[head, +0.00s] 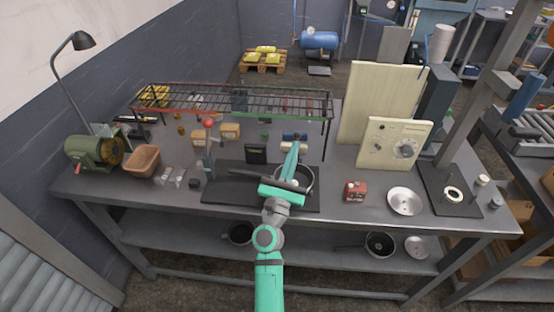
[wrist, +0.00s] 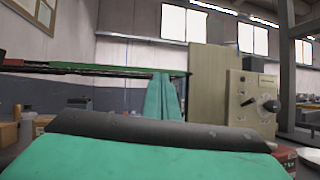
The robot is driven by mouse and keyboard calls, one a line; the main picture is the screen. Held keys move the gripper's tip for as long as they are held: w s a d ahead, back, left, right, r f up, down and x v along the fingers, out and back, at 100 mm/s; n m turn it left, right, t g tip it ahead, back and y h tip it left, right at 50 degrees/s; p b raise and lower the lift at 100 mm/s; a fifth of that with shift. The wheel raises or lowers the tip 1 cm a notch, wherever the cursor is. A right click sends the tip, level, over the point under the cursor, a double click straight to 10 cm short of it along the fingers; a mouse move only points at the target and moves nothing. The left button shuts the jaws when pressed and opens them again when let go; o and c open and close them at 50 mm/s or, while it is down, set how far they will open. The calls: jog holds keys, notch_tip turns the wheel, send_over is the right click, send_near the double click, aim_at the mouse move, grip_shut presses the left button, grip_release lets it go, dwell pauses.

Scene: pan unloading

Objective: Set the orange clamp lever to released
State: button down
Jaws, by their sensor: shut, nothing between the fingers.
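An orange-red ball knob (head: 209,123) tops an upright grey post left of the middle of the bench. It may be the clamp lever; I cannot tell its setting at this size. My gripper (head: 293,146) is over the middle of the bench, right of that knob and apart from it. Its teal fingers are together with nothing between them, and they show in the wrist view (wrist: 163,97). A round pan (head: 309,174) stands on a dark mat (head: 222,192), partly hidden by my gripper. The wrist view does not clearly show the knob.
A wire rack (head: 235,98) spans the back of the bench. A cream panel with a dial (head: 394,145) stands at the right, with a red box (head: 355,191) and a metal dish (head: 404,201) before it. A green grinder (head: 90,152) and brown bin (head: 142,160) stand left.

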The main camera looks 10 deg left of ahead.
jog(key=shift+a+x, duration=0.2)
jog(key=shift+x, duration=0.65)
jog(key=shift+a+x, duration=0.2)
jog(key=shift+x, duration=0.65)
jog(key=shift+a, duration=0.1)
jog(key=s+r, duration=0.2)
jog(key=s, duration=1.2)
jog(key=s+d+f+n+g+y, duration=0.1)
jog(key=s+d+f+n, duration=0.3)
jog(key=s+f+n, duration=0.4)
jog(key=s+d+f+n+g, duration=0.1)
jog(key=s+d+f+n, duration=0.4)
jog(key=s+n, duration=0.45)
jog(key=s+f+n+g, duration=0.3)
jog(key=s+f+n, duration=0.1)
jog(key=s+n, duration=0.6)
jog(key=s+d+f+n+g+y, duration=0.1)
jog(key=s+f+n+g, duration=0.2)
jog(key=s+n, duration=0.8)
notch_tip(320, 180, down, 2)
jog(key=shift+s+d, duration=0.2)
jog(key=shift+s, duration=0.05)
